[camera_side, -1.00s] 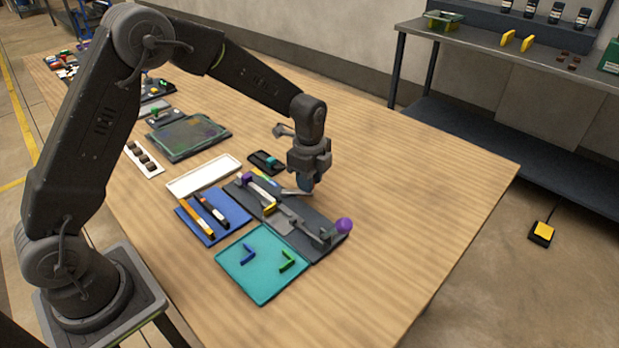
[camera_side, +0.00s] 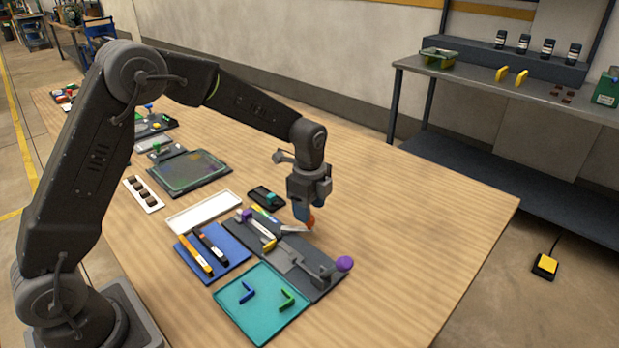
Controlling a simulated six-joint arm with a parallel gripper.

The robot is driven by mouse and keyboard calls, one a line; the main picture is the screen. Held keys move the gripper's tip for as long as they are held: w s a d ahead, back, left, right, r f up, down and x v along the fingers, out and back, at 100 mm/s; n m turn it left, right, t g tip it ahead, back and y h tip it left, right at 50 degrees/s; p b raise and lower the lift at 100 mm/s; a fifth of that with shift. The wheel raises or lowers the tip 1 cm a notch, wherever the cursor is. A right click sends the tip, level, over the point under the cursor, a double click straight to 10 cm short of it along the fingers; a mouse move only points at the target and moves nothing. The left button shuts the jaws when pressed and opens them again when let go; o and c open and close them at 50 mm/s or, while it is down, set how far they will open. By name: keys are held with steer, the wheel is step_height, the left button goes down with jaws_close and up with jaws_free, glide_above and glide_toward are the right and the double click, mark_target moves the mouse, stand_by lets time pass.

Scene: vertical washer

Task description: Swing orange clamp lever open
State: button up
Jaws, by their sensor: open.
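The dark grey fixture plate (camera_side: 325,285) lies on the table, with a purple ball knob (camera_side: 344,264) at its near right end. An orange part (camera_side: 310,222), apparently the clamp lever's end, shows right at the fingertips, with a silvery flat bar (camera_side: 295,229) just below. My gripper (camera_side: 302,214) points down over the far edge of the fixture with its jaws open. A small purple block and a yellow piece (camera_side: 269,244) sit at the fixture's left part.
A blue mat (camera_side: 220,262) with an orange and a black tool lies left of the fixture. A teal tray (camera_side: 262,310) with blue and green L-shaped pieces lies in front. A white tray (camera_side: 203,212) and a small black tray (camera_side: 266,198) lie behind. The table's right side is clear.

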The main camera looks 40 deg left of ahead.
step_height(320, 180, up, 11)
stand_by(0.3)
steer(key=s+r+n+t, duration=0.2)
steer(key=s+r+n, duration=0.2)
steer(key=s+r, duration=0.3)
steer(key=s+f+n+t, duration=0.1)
steer(key=s+n+t, duration=0.2)
steer(key=s+n, duration=0.9)
steer(key=s, duration=0.7)
steer(key=shift+s+a+f+t, duration=0.2)
steer(key=shift+s+a+t, duration=0.1)
steer(key=shift+s+a, duration=0.05)
